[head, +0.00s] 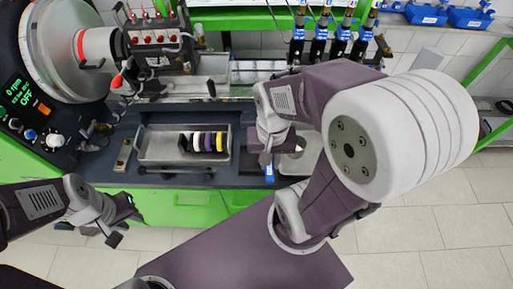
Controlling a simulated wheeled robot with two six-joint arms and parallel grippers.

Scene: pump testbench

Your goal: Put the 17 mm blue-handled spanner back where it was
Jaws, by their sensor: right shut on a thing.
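My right gripper (266,157) points down over the front right part of the dark bench top, and it is shut. A small blue piece (269,174) shows just below its fingertips, in line with a blue-handled spanner's handle. The rest of the spanner is hidden by the gripper and arm, and its size marking cannot be read. My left gripper (125,221) is open and empty, in front of the green bench front at the lower left.
A metal tray (158,149) with several coloured rings sits left of my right gripper.

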